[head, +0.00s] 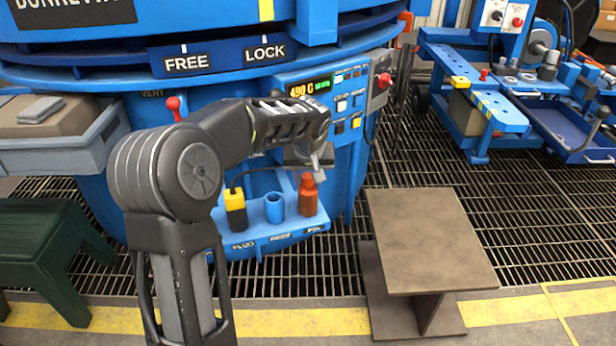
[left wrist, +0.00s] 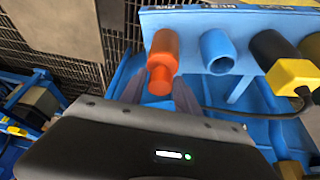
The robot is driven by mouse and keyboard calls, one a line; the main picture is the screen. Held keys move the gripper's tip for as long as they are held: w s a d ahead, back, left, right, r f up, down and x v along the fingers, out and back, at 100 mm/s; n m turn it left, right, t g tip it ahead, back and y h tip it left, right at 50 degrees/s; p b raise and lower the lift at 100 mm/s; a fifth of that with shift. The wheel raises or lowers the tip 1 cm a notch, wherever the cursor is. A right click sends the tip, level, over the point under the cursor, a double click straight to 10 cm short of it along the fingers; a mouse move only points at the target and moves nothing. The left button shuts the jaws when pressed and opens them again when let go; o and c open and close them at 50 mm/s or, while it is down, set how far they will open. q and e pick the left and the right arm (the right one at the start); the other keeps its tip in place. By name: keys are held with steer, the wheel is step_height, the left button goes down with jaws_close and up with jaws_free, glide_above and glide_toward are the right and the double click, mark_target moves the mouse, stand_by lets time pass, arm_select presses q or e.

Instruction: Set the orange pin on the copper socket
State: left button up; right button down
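The orange pin (head: 307,196) stands upright at the right end of a small blue shelf (head: 240,240) on the furnace front. My left gripper (head: 314,162) is just above the pin's narrow top, pointing down. In the left wrist view the pin (left wrist: 164,56) has its narrow end toward my left gripper (left wrist: 158,90), whose two grey fingers are apart, one on each side of that end. I see no clear contact. I cannot make out a copper socket in either view. My right gripper is not in view.
A blue cup (head: 274,208) and a black-and-yellow plug (head: 236,212) with a cable stand beside the pin. The control panel (head: 340,100) is just above. A brown steel stand (head: 430,240) is at right, a green bench (head: 45,250) at left. Grating floor lies between.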

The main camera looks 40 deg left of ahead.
arm_select(q)
steer(key=p+v, duration=0.5)
steer(key=v, duration=0.6)
stand_by(0.6)
stand_by(0.9)
